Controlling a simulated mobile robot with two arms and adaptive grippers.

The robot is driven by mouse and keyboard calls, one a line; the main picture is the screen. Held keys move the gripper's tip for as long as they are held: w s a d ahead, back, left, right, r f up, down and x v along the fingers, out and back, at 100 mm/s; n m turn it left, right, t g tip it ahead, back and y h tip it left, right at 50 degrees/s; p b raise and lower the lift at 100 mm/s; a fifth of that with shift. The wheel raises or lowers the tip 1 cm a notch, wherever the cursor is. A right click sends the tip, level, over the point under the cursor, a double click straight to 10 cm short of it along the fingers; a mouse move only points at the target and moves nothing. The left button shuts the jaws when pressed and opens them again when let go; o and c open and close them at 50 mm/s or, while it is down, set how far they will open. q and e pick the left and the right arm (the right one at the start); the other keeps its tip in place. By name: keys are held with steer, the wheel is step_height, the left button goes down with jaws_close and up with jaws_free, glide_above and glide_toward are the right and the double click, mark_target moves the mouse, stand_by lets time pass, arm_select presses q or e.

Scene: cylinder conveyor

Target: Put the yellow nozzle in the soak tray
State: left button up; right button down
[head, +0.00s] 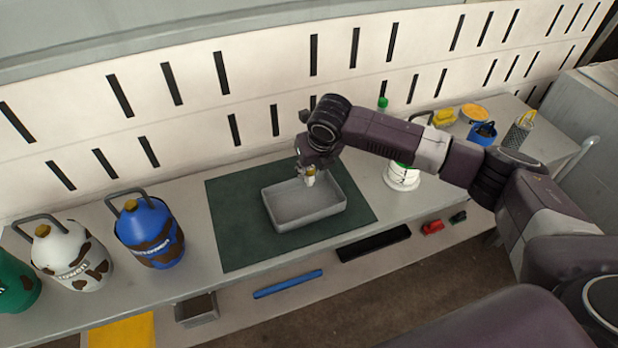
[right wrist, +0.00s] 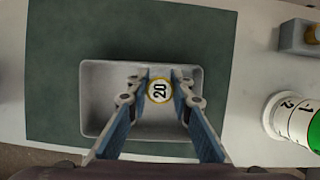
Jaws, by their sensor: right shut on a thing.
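The nozzle (head: 310,171) is small, with a yellow ring and a pale end. In the right wrist view the nozzle (right wrist: 159,90) shows a round white face marked 20 with a yellow rim. My right gripper (head: 308,177) is shut on the nozzle and holds it over the soak tray. The fingers of the right gripper (right wrist: 158,84) stand on either side of it. The soak tray (head: 274,213) is a grey, shallow rectangular box on a dark green mat (head: 235,235). I cannot tell how far the nozzle is above the tray floor. My left gripper is not in view.
The slotted wall rises behind.

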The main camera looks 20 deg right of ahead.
mark_target(309, 179)
steer(key=shift+f, duration=1.95)
steer(key=shift+f, duration=0.1)
steer(key=c, duration=1.7)
jaws_free()
steer(key=v, duration=1.2)
